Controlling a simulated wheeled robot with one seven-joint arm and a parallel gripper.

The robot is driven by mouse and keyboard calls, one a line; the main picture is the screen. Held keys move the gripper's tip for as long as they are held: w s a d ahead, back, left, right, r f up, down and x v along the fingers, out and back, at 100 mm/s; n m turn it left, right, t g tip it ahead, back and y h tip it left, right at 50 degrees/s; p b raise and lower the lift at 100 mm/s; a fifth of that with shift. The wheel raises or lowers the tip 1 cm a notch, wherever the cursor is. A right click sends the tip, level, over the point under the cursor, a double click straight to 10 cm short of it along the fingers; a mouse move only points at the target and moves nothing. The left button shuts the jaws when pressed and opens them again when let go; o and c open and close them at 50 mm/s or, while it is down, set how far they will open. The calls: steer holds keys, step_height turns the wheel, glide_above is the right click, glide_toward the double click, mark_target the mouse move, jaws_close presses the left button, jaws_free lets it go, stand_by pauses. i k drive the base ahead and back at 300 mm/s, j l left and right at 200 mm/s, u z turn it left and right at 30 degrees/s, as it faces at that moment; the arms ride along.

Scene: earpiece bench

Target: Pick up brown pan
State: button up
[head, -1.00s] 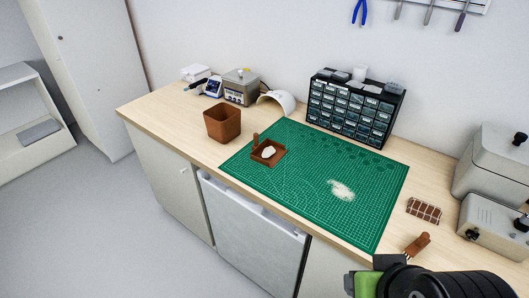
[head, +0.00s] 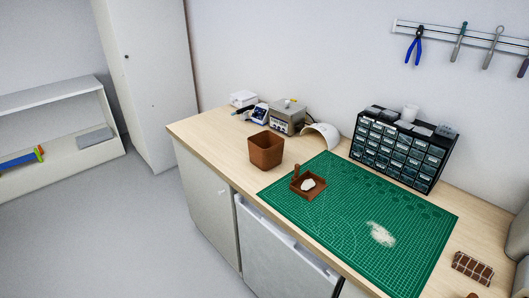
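The brown pan (head: 305,196) is a small, shallow, square tray with a short upright brown handle at its back left. It sits on the left part of the green cutting mat (head: 345,252). A whitish lump (head: 308,184) lies in the pan. My gripper is not in the head view, so its state and its distance from the pan do not show.
A brown bin (head: 266,152) stands left of the pan. Pale crumbs (head: 381,234) lie on the mat. A drawer cabinet (head: 400,150) and a white curved shell (head: 322,132) stand behind.

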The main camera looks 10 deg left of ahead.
mark_target(307, 185)
steer(key=i+j+u, duration=0.3)
steer(key=i+j, duration=0.4)
steer(key=j, duration=0.2)
steer(key=i+j+u, duration=0.25)
steer(key=i+j, duration=0.45)
steer(key=i, duration=0.1)
